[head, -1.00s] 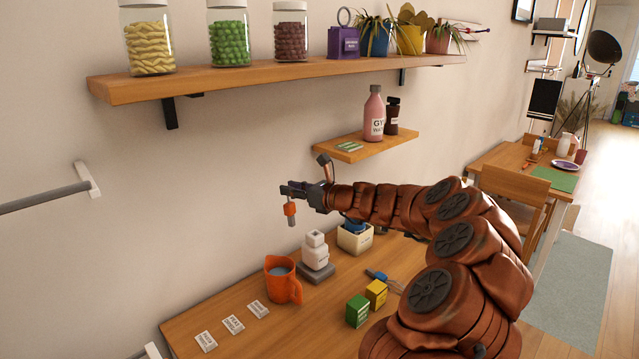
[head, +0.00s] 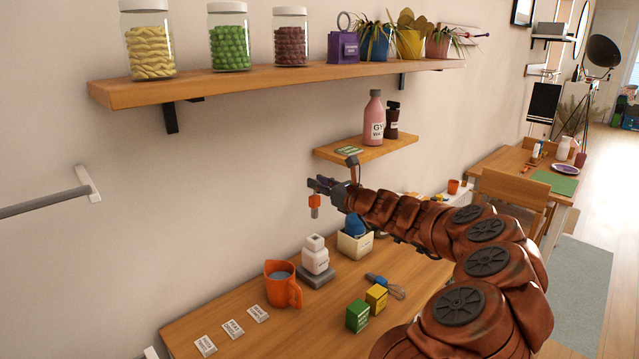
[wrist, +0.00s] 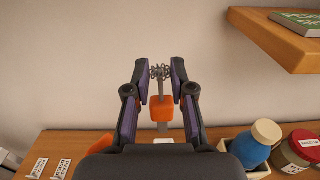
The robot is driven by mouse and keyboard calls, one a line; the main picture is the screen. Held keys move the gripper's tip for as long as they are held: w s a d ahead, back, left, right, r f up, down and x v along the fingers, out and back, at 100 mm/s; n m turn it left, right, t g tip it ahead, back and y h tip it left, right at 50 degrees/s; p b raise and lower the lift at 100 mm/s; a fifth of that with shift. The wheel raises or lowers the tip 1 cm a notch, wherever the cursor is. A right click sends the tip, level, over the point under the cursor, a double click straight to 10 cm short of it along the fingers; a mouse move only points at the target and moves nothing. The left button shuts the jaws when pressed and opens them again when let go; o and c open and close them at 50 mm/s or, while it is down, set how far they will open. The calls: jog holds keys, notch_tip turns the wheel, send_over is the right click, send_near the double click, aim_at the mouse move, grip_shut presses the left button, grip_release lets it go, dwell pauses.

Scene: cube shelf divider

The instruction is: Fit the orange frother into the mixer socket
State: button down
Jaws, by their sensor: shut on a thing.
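The orange frother (head: 315,201) hangs from my gripper (head: 320,184), which is shut on its upper end. In the wrist view the frother (wrist: 161,108) sits between the two fingers (wrist: 160,75), with a grey coil-like part at the fingertips. The white mixer (head: 315,257) stands on a grey base on the table. The frother is in the air above the mixer, clearly apart from it. The mixer's top (head: 315,241) shows in the head view, but its socket opening is too small to make out. In the wrist view the mixer is mostly hidden behind my gripper.
An orange mug (head: 282,284) stands left of the mixer. A white box (head: 355,243) with a blue bottle stands to its right. A small shelf (head: 366,148) juts out above my gripper.

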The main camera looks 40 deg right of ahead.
aim_at(317, 200)
jog(key=shift+f+b, duration=1.55)
jog(key=shift+f, duration=1.25)
jog(key=shift+p, duration=0.35)
jog(key=shift+f+b, duration=1.8)
jog(key=shift+f, duration=0.55)
jog(key=c, duration=0.9)
grip_release()
jog(key=shift+s+d, duration=0.25)
jog(key=shift+s, duration=0.75)
jog(key=shift+s+d, duration=0.1)
jog(key=shift+s, duration=1.35)
